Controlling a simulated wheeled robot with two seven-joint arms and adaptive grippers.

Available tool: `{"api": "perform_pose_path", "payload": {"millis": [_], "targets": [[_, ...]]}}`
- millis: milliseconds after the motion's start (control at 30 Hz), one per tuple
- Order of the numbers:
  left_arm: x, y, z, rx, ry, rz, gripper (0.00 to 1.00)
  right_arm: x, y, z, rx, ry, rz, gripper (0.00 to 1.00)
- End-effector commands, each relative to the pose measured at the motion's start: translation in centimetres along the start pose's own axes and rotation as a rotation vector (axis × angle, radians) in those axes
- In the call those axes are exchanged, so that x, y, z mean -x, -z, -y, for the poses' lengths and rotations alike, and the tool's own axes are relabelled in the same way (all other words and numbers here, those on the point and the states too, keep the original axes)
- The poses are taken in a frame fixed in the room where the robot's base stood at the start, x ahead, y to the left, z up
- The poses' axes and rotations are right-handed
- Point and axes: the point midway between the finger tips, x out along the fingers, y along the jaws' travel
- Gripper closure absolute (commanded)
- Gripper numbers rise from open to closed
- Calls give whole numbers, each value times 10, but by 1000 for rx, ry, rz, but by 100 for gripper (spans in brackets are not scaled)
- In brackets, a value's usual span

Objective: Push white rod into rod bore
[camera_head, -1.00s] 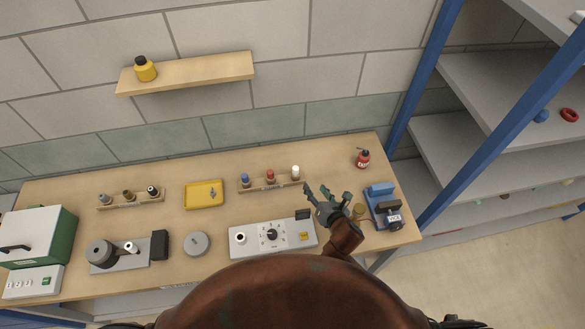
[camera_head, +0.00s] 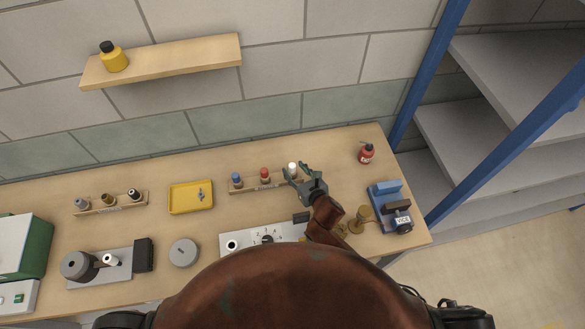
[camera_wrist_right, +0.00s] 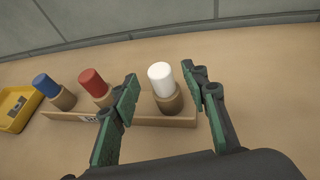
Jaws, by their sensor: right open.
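A white rod (camera_head: 292,167) stands upright in the right end of a wooden rack (camera_head: 240,188), beside a red rod and a blue rod. It also shows in the right wrist view (camera_wrist_right: 161,78), its lower part in a tan collar. My right gripper (camera_head: 300,171) is open, with its two green fingers on either side of the white rod. In the wrist view gaps show between the rod and both fingers. A grey panel (camera_head: 228,236) with a dial has a white ring around a dark hole (camera_head: 232,245); I cannot tell whether this is the rod bore. My left gripper is out of view.
A yellow tray (camera_head: 180,205) and a grey disc (camera_head: 184,252) lie left of the panel. A blue vise (camera_head: 388,204) and a red bottle (camera_head: 366,154) stand at the right. A grey fixture (camera_head: 105,270) with a white-ringed hole sits at the left.

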Motion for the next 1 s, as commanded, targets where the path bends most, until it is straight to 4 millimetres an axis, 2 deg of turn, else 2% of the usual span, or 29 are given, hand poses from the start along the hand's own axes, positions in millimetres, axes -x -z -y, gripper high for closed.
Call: {"api": "perform_pose_path", "payload": {"millis": [100,200,333,467,800,1000], "targets": [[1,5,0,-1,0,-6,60,-17,0,0,-4,1,0,59],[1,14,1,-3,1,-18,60,-25,0,1,-2,2,-1,59],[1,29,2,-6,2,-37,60,-27,1,2,-1,3,-1,59],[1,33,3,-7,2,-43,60,-27,1,2,-2,3,-1,59],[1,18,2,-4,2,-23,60,-26,2,3,-2,4,-1,81],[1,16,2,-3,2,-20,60,-26,2,3,-3,4,-1,95]]}}
